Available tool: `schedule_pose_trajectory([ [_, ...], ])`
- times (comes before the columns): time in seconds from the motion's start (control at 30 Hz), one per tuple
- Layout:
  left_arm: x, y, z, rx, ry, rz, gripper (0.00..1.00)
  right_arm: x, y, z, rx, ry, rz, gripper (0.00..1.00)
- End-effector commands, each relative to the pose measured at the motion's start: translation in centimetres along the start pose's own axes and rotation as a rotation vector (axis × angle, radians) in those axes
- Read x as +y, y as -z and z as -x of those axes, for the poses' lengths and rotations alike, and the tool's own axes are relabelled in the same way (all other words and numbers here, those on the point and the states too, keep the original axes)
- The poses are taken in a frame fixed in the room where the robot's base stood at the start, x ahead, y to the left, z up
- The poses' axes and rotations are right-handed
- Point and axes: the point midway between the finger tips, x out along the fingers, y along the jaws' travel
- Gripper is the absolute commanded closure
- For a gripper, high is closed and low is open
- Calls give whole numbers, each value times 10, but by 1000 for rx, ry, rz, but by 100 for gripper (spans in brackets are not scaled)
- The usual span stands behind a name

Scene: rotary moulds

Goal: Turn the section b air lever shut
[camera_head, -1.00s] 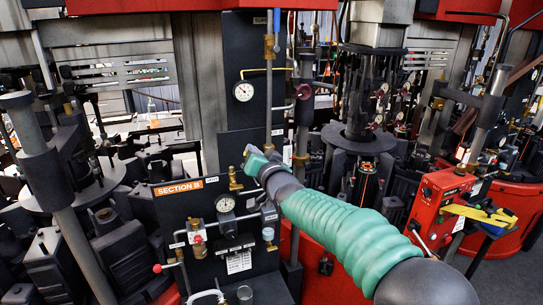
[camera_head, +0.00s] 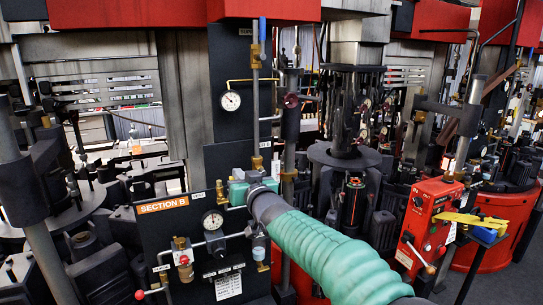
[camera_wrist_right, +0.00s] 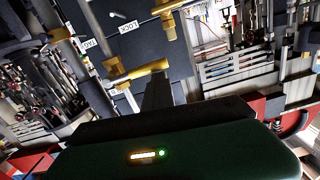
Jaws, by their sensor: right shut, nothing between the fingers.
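The Section B panel, with its orange label (camera_head: 163,205), is at the lower left of the head view. A blue-handled lever (camera_head: 262,28) stands upright, in line with the vertical pipe above. I cannot tell for certain which lever is the air lever. My right gripper (camera_head: 238,187) is at the panel's upper right, near brass fittings, shut and empty; its fingertips are hard to make out. In the right wrist view, its dark finger (camera_wrist_right: 158,92) points at a brass fitting (camera_wrist_right: 137,72); contact is unclear. My left gripper is out of view.
A round gauge (camera_head: 212,220) and a regulator (camera_head: 182,258) are on the panel. Another gauge (camera_head: 230,100) is above. A red control box (camera_head: 432,220) stands at right. Machinery crowds the space around my arm.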

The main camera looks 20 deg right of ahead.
Motion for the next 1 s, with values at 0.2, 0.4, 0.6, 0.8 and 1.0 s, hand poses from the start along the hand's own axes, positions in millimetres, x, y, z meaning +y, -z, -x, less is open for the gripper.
schedule_pose_trajectory([
  [0.2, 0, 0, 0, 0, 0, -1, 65, 2, -2, 0, -5, -4, 0, 100],
  [0.4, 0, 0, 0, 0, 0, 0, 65, 2, -3, -1, -7, -5, 0, 100],
  [0.6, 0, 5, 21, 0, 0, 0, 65, -5, 27, 0, -4, -3, 0, 100],
  [0.8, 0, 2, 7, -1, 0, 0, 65, -7, 35, 40, 2, -5, 0, 100],
  [1.0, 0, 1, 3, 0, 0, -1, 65, -8, 37, 84, 0, -4, 2, 100],
])
